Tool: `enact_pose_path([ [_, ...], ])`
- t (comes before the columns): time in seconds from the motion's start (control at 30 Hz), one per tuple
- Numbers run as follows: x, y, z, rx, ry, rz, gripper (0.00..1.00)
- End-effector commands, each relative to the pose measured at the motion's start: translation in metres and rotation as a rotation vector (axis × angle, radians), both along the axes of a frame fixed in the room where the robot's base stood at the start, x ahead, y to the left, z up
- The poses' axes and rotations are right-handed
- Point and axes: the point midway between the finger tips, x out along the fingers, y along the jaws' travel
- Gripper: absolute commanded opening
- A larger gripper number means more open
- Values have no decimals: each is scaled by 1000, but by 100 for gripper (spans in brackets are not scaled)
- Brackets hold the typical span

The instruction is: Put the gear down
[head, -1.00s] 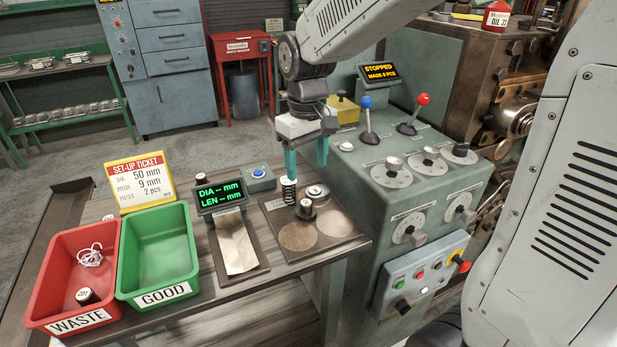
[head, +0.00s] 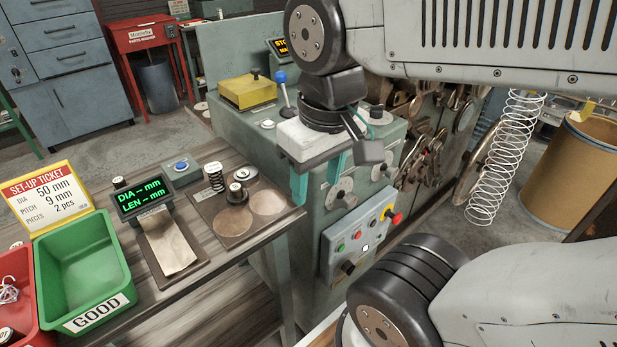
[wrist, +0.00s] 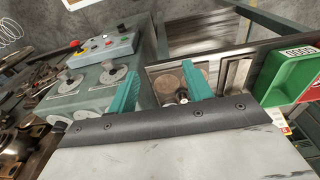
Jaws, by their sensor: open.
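My gripper (head: 318,178) is open and empty, to the right of the brown plate (head: 227,227) and in front of the green console. On the plate stand a dark, ribbed upright piece (head: 215,178) and a short dark cylinder with a pale top (head: 238,192). A pale disc (head: 241,174) lies behind the cylinder. I cannot tell which of these is the gear; no toothed rim is clear. Two round spots on the plate are bare. In the wrist view my open fingers (wrist: 160,70) show with the plate (wrist: 156,72) beyond them.
The green console (head: 375,140) with knobs and levers stands close behind my gripper. A readout (head: 141,198), a blue button box (head: 182,170), a green GOOD bin (head: 85,270) and a red bin (head: 18,290) are to the left. A long wire coil (head: 505,155) hangs at the right.

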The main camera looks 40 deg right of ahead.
Motion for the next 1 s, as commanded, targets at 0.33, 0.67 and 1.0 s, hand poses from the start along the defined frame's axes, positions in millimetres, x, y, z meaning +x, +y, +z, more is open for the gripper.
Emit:
enact_pose_path([
  [0.33,20,6,-17,-1,119,18,51],
  [0.67,131,21,-51,-5,228,-52,51],
  [1.0,235,35,-75,11,138,-219,51],
])
